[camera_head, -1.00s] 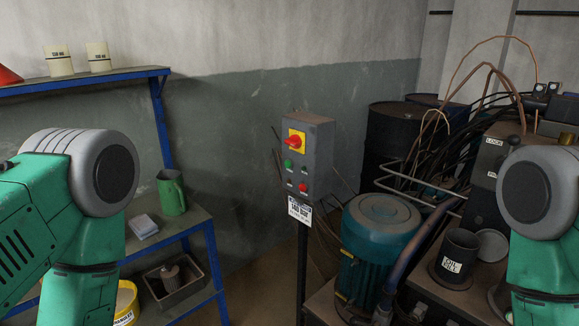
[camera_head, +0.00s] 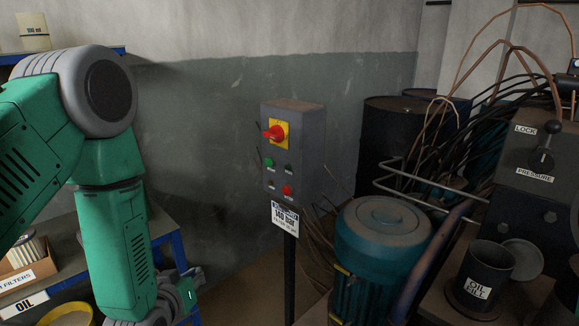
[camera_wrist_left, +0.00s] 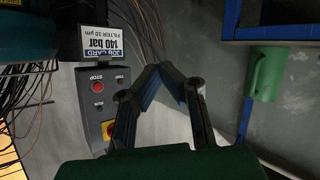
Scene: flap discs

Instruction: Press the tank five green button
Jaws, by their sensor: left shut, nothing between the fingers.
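A grey control box (camera_head: 292,150) stands on a post in the head view. It has a red knob on a yellow plate (camera_head: 280,134), a green button (camera_head: 268,162) at left, a dark button (camera_head: 289,168) beside it and a red button (camera_head: 287,190) below. Its small labels are unreadable there. My left gripper (camera_head: 192,285) is low and left of the box, apart from it. In the left wrist view its fingertips (camera_wrist_left: 165,68) meet with nothing between them. There the box (camera_wrist_left: 92,120) appears upside down with its red STOP button (camera_wrist_left: 97,87); the green button cannot be made out.
A job card (camera_head: 285,217) reading 140 bar hangs under the box. A teal motor (camera_head: 380,240) stands right of the post, near cables and machinery with an oil-fill pot (camera_head: 487,275). A blue-framed shelf is at left; a green jug (camera_wrist_left: 267,72) shows in the left wrist view.

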